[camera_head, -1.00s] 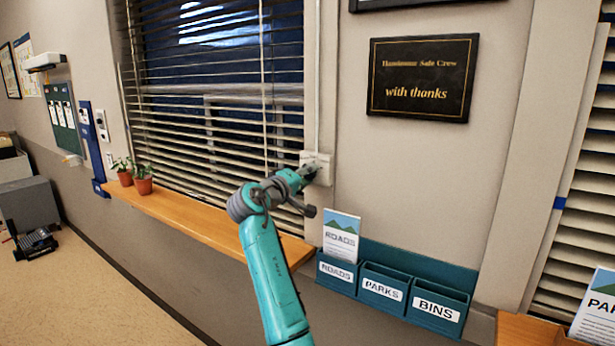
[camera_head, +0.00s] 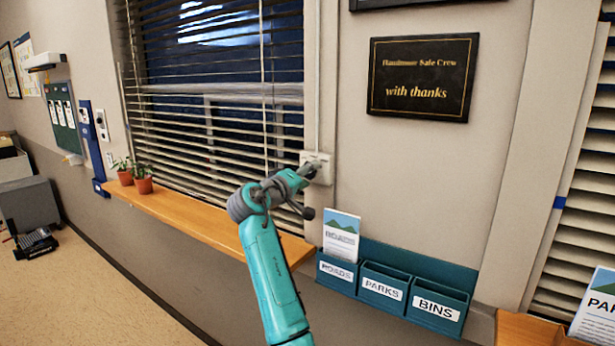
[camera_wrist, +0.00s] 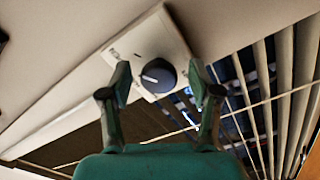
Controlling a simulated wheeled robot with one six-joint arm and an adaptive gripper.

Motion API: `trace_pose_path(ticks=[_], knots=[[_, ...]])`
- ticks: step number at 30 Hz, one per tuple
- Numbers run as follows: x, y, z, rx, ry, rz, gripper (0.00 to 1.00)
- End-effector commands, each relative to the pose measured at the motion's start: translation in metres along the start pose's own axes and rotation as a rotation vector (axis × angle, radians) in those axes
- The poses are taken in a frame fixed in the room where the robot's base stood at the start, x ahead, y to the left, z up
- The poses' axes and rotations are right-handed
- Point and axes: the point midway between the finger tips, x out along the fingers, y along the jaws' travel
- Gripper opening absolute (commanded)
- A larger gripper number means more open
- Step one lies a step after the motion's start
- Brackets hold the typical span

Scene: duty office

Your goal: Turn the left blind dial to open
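The left blind dial (camera_wrist: 158,76) is a dark blue-grey round knob with a pale pointer line, on a white wall plate (camera_wrist: 142,42). Its printed labels are too blurred to read. My gripper (camera_wrist: 159,84) is open, with one finger on each side of the dial; the dial shows between the fingertips, and I cannot tell whether they touch it. In the head view my gripper (camera_head: 312,171) is at the white plate (camera_head: 322,157) and hides the dial. The left blind (camera_head: 215,120) hangs beside it, with dark window showing between its slats.
A wooden sill (camera_head: 200,215) with two potted plants (camera_head: 143,178) runs below the blind. Teal labelled pockets (camera_head: 385,285) and a leaflet (camera_head: 341,237) are to the lower right. A black plaque (camera_head: 422,78) hangs above. Another blind (camera_head: 585,190) is at far right.

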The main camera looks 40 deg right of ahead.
Motion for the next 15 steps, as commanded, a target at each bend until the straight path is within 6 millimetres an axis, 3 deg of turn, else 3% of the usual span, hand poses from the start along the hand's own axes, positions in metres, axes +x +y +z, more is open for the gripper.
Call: trace_pose_path(ticks=[8, 15], knots=[[-0.004, 0.001, -0.001, 0.000, 0.002, 0.001, 0.62], [-0.041, -0.001, -0.001, 0.001, 0.005, -0.001, 0.62]])
